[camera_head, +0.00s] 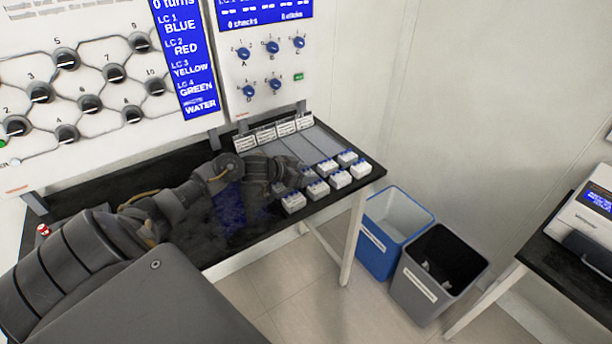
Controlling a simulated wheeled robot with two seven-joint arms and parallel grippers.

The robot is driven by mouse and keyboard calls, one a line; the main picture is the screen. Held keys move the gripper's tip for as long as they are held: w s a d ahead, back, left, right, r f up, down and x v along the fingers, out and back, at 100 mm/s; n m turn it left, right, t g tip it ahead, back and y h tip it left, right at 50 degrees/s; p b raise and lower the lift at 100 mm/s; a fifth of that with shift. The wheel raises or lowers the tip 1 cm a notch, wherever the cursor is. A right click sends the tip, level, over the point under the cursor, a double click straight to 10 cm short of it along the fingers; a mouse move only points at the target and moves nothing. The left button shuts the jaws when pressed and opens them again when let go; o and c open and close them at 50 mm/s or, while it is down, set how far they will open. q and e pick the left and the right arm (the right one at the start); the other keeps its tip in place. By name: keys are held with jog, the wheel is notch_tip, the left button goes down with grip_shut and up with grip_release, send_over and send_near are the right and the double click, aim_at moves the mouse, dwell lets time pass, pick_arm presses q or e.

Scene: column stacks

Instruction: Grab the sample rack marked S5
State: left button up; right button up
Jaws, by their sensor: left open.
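Several small white sample racks with blue tops, among them a front-left rack (293,202) and a right-hand rack (359,170), stand in rows at the right end of the black table. Their markings are too small to read, so I cannot tell which is S5. My left arm reaches in from the left over the table. My left gripper (290,176) is open at the left side of the racks, close to the left ones and partly covering them. I cannot tell whether it touches any. My right gripper is not in view.
White label cards (266,135) stand behind grey lanes on the black table (110,180). Panels with knobs (272,47) rise at the back. A blue bin (385,255) and a grey bin (432,297) stand on the floor right of the table. Another table with a device (588,215) is far right.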

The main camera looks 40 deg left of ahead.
pick_arm(q)
jog(key=shift+w, duration=0.15)
jog(key=c, duration=0.8)
